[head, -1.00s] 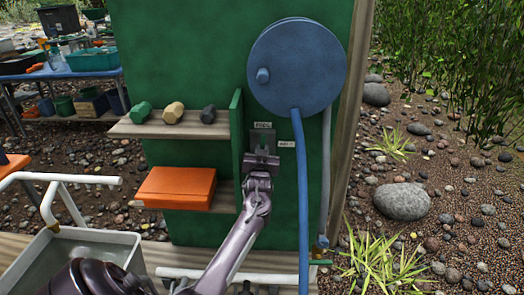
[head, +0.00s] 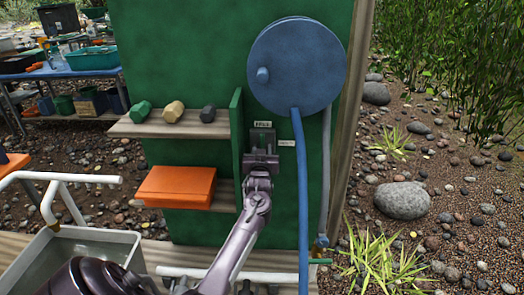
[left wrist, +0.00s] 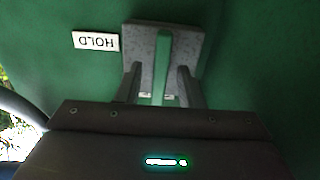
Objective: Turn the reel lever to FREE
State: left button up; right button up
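The reel lever (left wrist: 162,62) is a green bar in front of a grey plate (left wrist: 133,42) on the green panel. My left gripper (left wrist: 158,90) has one finger on each side of the lever, with gaps visible between. It is open around the lever. A HOLD label (left wrist: 95,41) appears upside down beside the plate. In the head view the left gripper (head: 261,162) is just below the plate (head: 264,135) and hides the lever. A label above the plate (head: 262,123) is too small to read surely. The blue reel (head: 297,67) is above. My right gripper is not in view.
A blue hose (head: 302,200) hangs right of the gripper. A shelf divider (head: 237,140) stands close on its left. Shelves hold colored knobs (head: 173,112) and an orange box (head: 177,187). A grey tub (head: 80,250) and white rail (head: 60,178) are lower left.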

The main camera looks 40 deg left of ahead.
pick_arm(q)
jog(key=v, duration=0.7)
jog(key=shift+s+d, duration=0.25)
jog(key=shift+d, duration=0.05)
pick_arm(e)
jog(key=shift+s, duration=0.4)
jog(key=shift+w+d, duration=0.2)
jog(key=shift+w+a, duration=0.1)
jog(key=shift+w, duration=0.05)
